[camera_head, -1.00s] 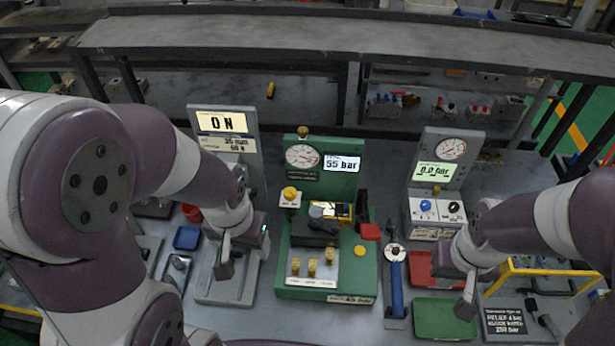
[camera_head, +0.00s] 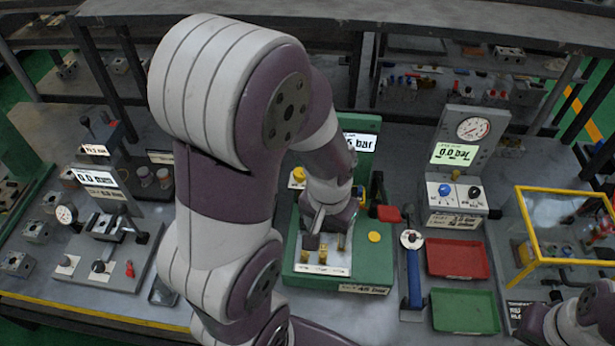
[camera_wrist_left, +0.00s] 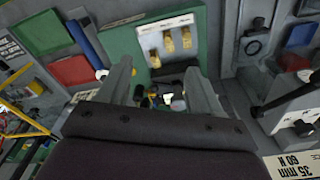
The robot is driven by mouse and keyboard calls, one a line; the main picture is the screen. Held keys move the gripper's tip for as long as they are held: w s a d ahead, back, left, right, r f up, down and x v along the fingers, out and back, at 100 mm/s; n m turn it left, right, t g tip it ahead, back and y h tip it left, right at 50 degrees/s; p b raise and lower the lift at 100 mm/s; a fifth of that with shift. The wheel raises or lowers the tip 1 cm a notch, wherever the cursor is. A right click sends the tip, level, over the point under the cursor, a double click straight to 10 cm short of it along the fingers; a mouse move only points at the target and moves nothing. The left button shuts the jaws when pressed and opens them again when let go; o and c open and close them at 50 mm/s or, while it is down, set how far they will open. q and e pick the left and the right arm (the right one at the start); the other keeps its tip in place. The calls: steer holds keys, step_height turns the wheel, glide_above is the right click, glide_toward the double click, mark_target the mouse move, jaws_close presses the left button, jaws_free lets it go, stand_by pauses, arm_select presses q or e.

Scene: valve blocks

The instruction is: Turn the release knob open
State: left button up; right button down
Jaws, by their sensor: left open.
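The green valve station (camera_head: 375,262) stands mid-bench, with a display reading "bar" partly hidden by my left arm. A yellow knob (camera_head: 298,175) sits on its left side, and a yellow button (camera_head: 374,237) on its right. Brass pieces (camera_head: 322,256) stand on its white front plate; they also show in the left wrist view (camera_wrist_left: 168,42). I cannot tell which part is the release knob. My left gripper (camera_head: 316,236) is open and empty over this station, its fingers (camera_wrist_left: 157,72) apart. It hides the station's middle. My right gripper is out of view; only my right arm shows.
A gauge station (camera_head: 466,155) with a blue knob (camera_head: 445,189) and a black knob (camera_head: 474,192) stands right, reading 0.0 bar. A blue-handled tool (camera_head: 413,275), red tray (camera_head: 458,258), green tray (camera_head: 466,312) and yellow-framed box (camera_head: 528,240) lie right.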

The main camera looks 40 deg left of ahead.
arm_select(q)
steer(key=w+a+r+n+p, duration=0.1)
steer(key=w+a+n+p, duration=0.2)
steer(key=w+a+n, duration=0.65)
steer(key=n+g+p, duration=0.1)
steer(key=n, duration=0.4)
glide_above(300, 172)
step_height(300, 172, down, 10)
steer(key=p, duration=0.4)
steer(key=shift+w+r, duration=0.1)
steer(key=shift+r, duration=0.05)
steer(key=shift+f, duration=0.65)
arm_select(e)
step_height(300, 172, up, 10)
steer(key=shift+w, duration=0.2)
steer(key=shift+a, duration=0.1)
arm_select(q)
steer(key=c, duration=1.1)
